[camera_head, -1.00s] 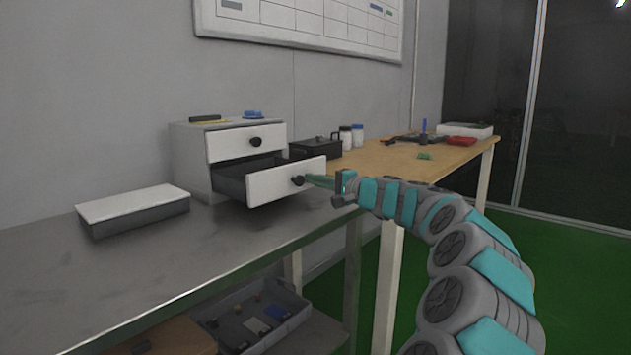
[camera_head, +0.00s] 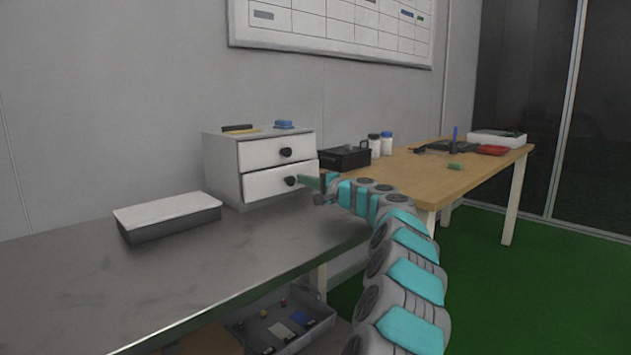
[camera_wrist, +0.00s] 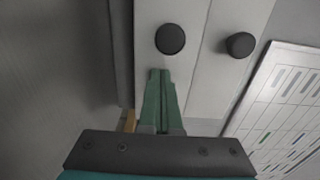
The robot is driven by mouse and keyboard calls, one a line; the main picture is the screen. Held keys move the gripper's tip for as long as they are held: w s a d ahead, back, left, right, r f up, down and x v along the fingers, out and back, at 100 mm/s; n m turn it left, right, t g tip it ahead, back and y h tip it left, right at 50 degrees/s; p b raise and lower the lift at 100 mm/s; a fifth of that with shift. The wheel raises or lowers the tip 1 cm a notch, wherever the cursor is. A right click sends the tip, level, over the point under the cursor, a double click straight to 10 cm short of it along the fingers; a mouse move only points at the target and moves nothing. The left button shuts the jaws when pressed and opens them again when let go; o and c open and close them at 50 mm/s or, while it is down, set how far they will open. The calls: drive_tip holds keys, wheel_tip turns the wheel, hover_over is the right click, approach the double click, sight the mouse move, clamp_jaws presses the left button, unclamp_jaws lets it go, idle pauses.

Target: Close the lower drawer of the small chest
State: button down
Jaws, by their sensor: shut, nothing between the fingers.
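The small chest (camera_head: 222,170) is a grey box with two white-fronted drawers, standing on the metal bench. The lower drawer (camera_head: 262,184) sits in line with the upper drawer (camera_head: 270,152), its front looking flush with the chest. Each has a round black knob. In the wrist view the lower drawer's knob (camera_wrist: 170,39) is just beyond my fingertips. My gripper (camera_head: 303,180) is shut and empty, its green fingers (camera_wrist: 161,75) together at the lower drawer's front beside the knob. I cannot tell whether the tips touch the front.
A grey box with a white lid (camera_head: 168,215) lies left of the chest. A black case (camera_head: 345,158) and two small bottles (camera_head: 380,144) stand to the right. A grey bin (camera_head: 285,325) is below the bench. The bench front is clear.

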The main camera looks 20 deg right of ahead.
drive_tip(key=shift+w+a, duration=0.25)
drive_tip(key=shift+w, duration=0.4)
drive_tip(key=shift+w+a+r, duration=0.1)
drive_tip(key=shift+w, duration=0.05)
drive_tip(key=shift+r, duration=0.25)
drive_tip(key=shift+f, duration=0.1)
drive_tip(key=b+v, duration=0.1)
drive_tip(key=v, duration=1.2)
drive_tip(key=shift+f+b, duration=0.15)
drive_tip(key=shift+b, duration=0.25)
drive_tip(key=shift+s+d+f, duration=0.1)
drive_tip(key=shift+s+d, duration=0.1)
drive_tip(key=shift+s, duration=0.4)
